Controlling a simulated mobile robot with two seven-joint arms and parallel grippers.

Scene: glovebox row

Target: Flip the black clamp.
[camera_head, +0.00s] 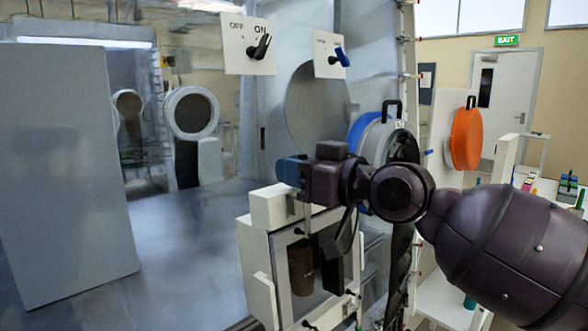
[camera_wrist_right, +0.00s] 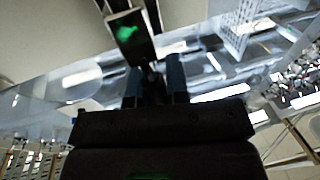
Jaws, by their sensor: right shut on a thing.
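My right gripper (camera_head: 286,171) reaches over the top of a small white-framed case and points left. Its blue-grey fingers also show in the right wrist view (camera_wrist_right: 155,82), closed on a narrow dark piece (camera_wrist_right: 153,72) that looks like the black clamp. Most of this piece is hidden by the fingers and the gripper body, so its angle cannot be told. A separate black lever (camera_head: 262,46) sits on a plate marked OFF and ON, well above the gripper, and is tilted toward ON. My left gripper is not in view.
The white-framed case (camera_head: 262,207) has a clear front with a brown jar (camera_head: 301,270) behind it and small black latches. A blue lever (camera_head: 342,57) is on another plate. A large grey panel (camera_head: 70,165) stands at left. An orange round cover (camera_head: 466,138) hangs at right.

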